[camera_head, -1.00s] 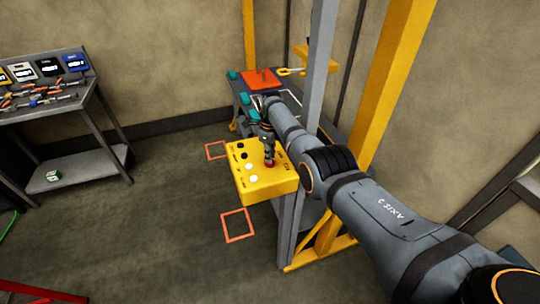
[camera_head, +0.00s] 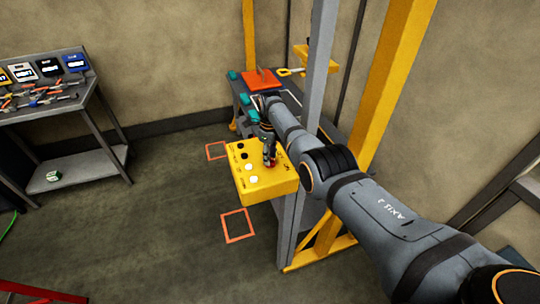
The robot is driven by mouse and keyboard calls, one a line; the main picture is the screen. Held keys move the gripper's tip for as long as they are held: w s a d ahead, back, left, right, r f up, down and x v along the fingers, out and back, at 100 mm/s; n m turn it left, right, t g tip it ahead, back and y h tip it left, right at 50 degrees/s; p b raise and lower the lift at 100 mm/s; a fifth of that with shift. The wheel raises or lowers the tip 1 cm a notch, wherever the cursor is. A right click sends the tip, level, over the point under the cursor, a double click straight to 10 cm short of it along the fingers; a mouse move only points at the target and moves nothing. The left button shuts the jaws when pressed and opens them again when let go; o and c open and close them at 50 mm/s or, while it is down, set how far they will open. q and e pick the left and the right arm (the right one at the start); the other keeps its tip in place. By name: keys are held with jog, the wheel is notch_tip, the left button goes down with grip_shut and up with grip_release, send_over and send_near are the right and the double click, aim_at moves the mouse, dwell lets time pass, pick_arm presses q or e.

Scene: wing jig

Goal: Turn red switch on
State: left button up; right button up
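A yellow control box (camera_head: 262,187) with black and white buttons is mounted on the jig's grey post, near the picture's middle. A small bit of red, likely the red switch (camera_head: 269,164), shows on its top at my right gripper's tip. My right gripper (camera_head: 270,158) points down onto the box top beside the buttons. It covers most of the switch, and its fingers are too small to tell whether they are open or shut. I cannot tell whether the switch is on. My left gripper is not in view.
A grey post (camera_head: 307,110) and a yellow frame (camera_head: 385,85) stand close beside my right arm. A table with an orange plate (camera_head: 262,79) is behind the box. A tool bench (camera_head: 50,104) stands at left. The floor between is clear.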

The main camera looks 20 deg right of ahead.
notch_tip(320, 180, up, 12)
dwell(0.4)
dwell(0.3)
